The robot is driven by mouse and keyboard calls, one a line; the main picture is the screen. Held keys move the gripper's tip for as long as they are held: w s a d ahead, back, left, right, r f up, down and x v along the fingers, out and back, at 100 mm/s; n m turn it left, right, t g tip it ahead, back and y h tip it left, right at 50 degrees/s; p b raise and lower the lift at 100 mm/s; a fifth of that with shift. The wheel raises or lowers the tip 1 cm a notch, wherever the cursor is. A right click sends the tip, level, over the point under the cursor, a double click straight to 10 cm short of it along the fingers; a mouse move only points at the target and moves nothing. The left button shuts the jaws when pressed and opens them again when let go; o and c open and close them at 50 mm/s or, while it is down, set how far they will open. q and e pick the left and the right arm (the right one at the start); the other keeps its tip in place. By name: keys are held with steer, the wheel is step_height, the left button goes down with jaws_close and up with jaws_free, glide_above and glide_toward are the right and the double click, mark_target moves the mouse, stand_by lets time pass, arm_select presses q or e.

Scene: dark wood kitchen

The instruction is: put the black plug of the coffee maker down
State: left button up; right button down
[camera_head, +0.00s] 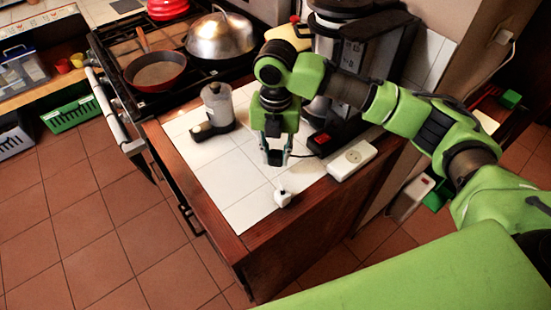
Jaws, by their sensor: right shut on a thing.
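My right gripper (276,158) points down over the white tiled counter (245,165), in front of the coffee maker. I cannot tell whether the plug touches the tiles. The coffee maker (352,55), black and silver, stands behind the gripper, partly covered by my right arm. My left gripper is out of view.
A white power strip (352,160) lies right of the gripper. A white plug (282,198) lies near the counter's front edge. A grey and black appliance (216,105) stands to the left. The stove holds a red pan (156,72) and a domed lid (220,36).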

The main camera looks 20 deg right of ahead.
mark_target(276, 172)
steer(key=shift+w+d+f, duration=0.1)
steer(key=shift+w+f, duration=0.35)
steer(key=shift+f, duration=0.15)
step_height(276, 172, down, 2)
steer(key=shift+f+p, duration=0.1)
steer(key=shift+p, duration=0.5)
steer(key=shift+f, duration=0.5)
steer(key=shift+f, duration=0.6)
steer(key=c, duration=1.8)
jaws_free()
steer(key=shift+o, duration=0.2)
